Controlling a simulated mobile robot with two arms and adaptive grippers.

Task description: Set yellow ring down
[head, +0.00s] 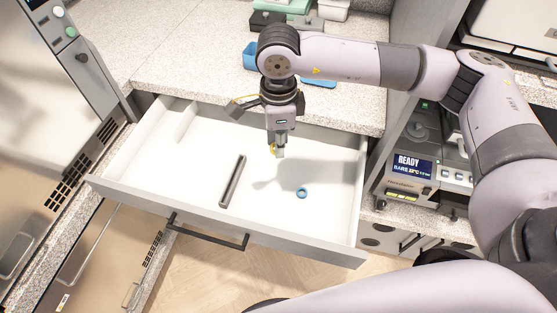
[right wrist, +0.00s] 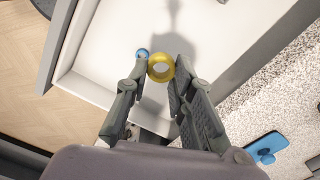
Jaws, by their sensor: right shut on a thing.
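My right gripper (head: 278,153) points down over the open white drawer (head: 330,220). The gripper's shadow falls on the drawer floor, and the ring appears held above that floor. My left gripper is not in view.
A blue ring (head: 301,194) lies on the drawer floor; it also shows in the right wrist view (right wrist: 142,53). A dark bar (head: 232,181) lies left of it. The speckled counter (head: 190,60) is behind. Bare floor lies around the blue ring.

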